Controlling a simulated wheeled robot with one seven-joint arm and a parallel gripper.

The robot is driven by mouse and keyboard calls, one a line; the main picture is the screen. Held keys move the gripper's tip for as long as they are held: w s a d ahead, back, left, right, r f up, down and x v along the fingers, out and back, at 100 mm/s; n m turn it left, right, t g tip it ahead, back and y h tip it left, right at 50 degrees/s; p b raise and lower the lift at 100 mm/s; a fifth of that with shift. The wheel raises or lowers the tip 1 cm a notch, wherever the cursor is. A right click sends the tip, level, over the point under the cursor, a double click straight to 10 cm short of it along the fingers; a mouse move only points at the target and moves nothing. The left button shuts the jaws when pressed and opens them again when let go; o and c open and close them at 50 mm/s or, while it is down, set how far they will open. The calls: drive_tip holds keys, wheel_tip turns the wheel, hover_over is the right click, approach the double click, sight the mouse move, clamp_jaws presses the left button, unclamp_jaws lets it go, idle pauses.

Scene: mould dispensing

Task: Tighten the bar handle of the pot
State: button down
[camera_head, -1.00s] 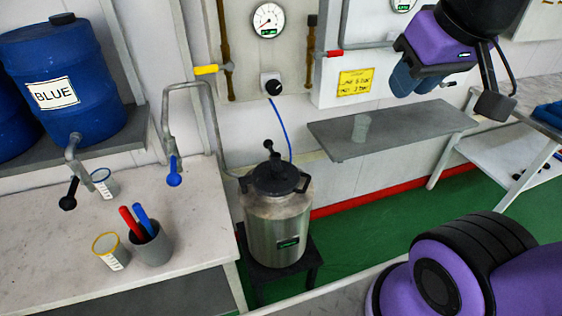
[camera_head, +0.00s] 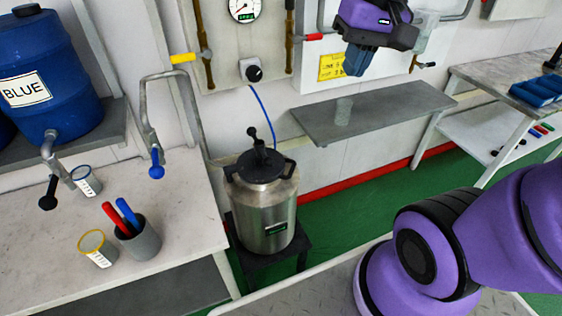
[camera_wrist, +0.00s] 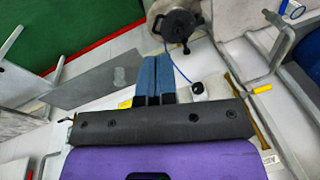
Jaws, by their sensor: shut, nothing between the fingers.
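The pot (camera_head: 266,215) is a steel vessel with a black lid, standing on a low black stand between the left bench and the wall shelf. Its black bar handle (camera_head: 256,138) sticks up from the lid and looks tilted. The pot also shows at the top of the wrist view (camera_wrist: 172,12), where its black lid (camera_wrist: 180,25) is visible. My gripper (camera_head: 353,68) is in the air above the wall shelf, to the right of and higher than the pot. Its blue fingers are together and empty, and they also show in the wrist view (camera_wrist: 156,72). It is apart from the pot.
A grey wall shelf (camera_head: 400,112) holds a clear cup (camera_head: 343,110). A bent pipe (camera_head: 145,115) and a blue hose (camera_head: 264,110) are near the pot.

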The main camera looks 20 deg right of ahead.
drive_tip(key=w+d+f+m+g+y, duration=0.25)
drive_tip(key=w+f+m+y, duration=0.2)
drive_tip(key=w+f, duration=0.4)
drive_tip(key=w+d+f+m+g+y, duration=0.1)
drive_tip(key=w+f+m+g+y, duration=0.3)
drive_tip(key=w+f, duration=0.5)
drive_tip(key=d+f+m+t+y, duration=0.2)
drive_tip(key=f+m+t+y, duration=0.1)
drive_tip(key=f, duration=0.6)
drive_tip(key=w+d+f+m+t+y, duration=0.1)
drive_tip(key=d+f+m+t+y, duration=0.1)
drive_tip(key=f, duration=0.7)
drive_tip(key=w+d+f+m+t+y, duration=0.1)
drive_tip(key=f+m+t+y, duration=0.3)
drive_tip(key=f, duration=0.5)
drive_tip(key=shift+w+d+y, duration=0.2)
drive_tip(key=shift+d+y, duration=0.15)
drive_tip(key=shift+d, duration=0.5)
drive_tip(key=shift+a+m, duration=0.1)
drive_tip(key=shift+m, duration=0.15)
drive_tip(key=x, duration=1.4)
drive_tip(key=shift+r, duration=0.1)
drive_tip(key=shift+t, duration=0.35)
